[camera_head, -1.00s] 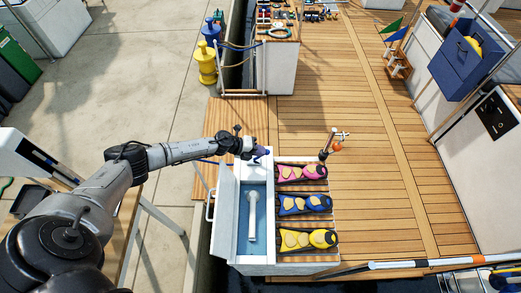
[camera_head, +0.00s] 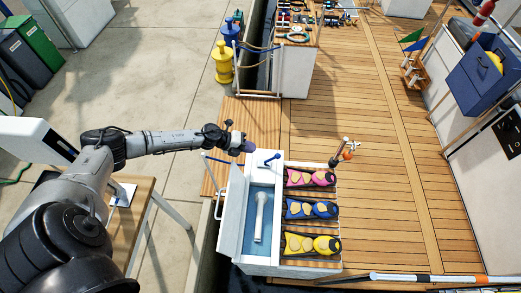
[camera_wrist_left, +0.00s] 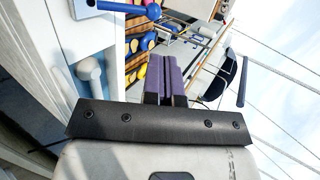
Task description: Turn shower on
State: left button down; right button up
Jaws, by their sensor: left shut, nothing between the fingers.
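The shower box (camera_head: 231,208) is a white open-lidded locker with a pale blue inside, and a white shower handset (camera_head: 260,215) lies in it. A blue lever (camera_head: 271,160) sits on the white far end of the box; it shows at the top left of the left wrist view (camera_wrist_left: 122,8). My left gripper (camera_head: 247,147), with purple fingers, is just left of and beyond the lever, apart from it. In the left wrist view its fingers (camera_wrist_left: 165,72) are closed together with nothing between them. My right gripper is not in view.
Pink (camera_head: 310,178), blue (camera_head: 312,208) and yellow (camera_head: 313,244) fins lie right of the box. A small post with an orange part (camera_head: 345,152) stands beyond them. Yellow (camera_head: 223,62) and blue bollards stand at the back. The wooden deck (camera_head: 375,200) at right is largely clear.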

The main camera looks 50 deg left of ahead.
pick_arm(q)
jog(key=v, duration=0.3)
jog(key=shift+s+a+r, duration=0.1)
jog(key=shift+s+r, duration=0.1)
jog(key=shift+r, duration=0.1)
dwell(0.3)
